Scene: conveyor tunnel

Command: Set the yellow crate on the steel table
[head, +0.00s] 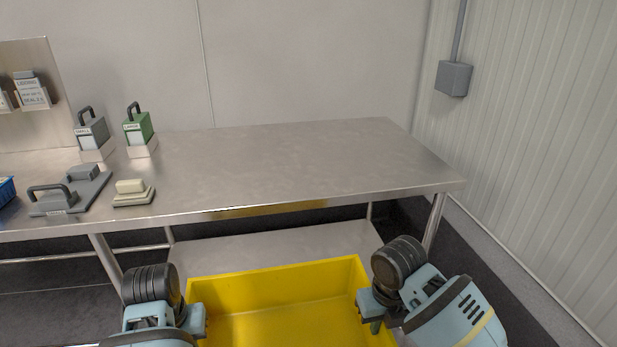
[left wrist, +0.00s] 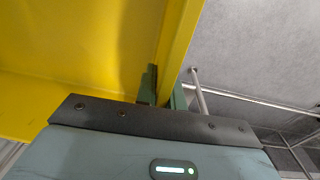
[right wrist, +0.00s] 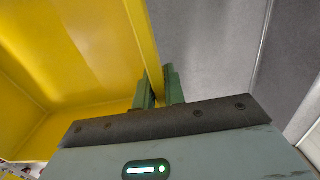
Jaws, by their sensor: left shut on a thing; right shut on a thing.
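The yellow crate (head: 285,300) is at the bottom middle of the head view, in front of the steel table and below its top; its inside looks empty where it shows. The steel table (head: 300,165) has a bare top on its right half. My left gripper (head: 196,312) is shut on the crate's left wall; the wall also shows between its fingers in the left wrist view (left wrist: 164,88). My right gripper (head: 368,305) is shut on the crate's right wall, seen between its fingers in the right wrist view (right wrist: 158,85). The crate's near side is out of view.
On the table's left stand a grey handled block (head: 91,134), a green handled block (head: 138,127), a grey handled tool (head: 70,192) and a cream block (head: 132,190). A blue basket (head: 7,191) shows at the left edge. A lower shelf (head: 270,245) lies beneath; a ribbed wall (head: 530,150) bounds the right.

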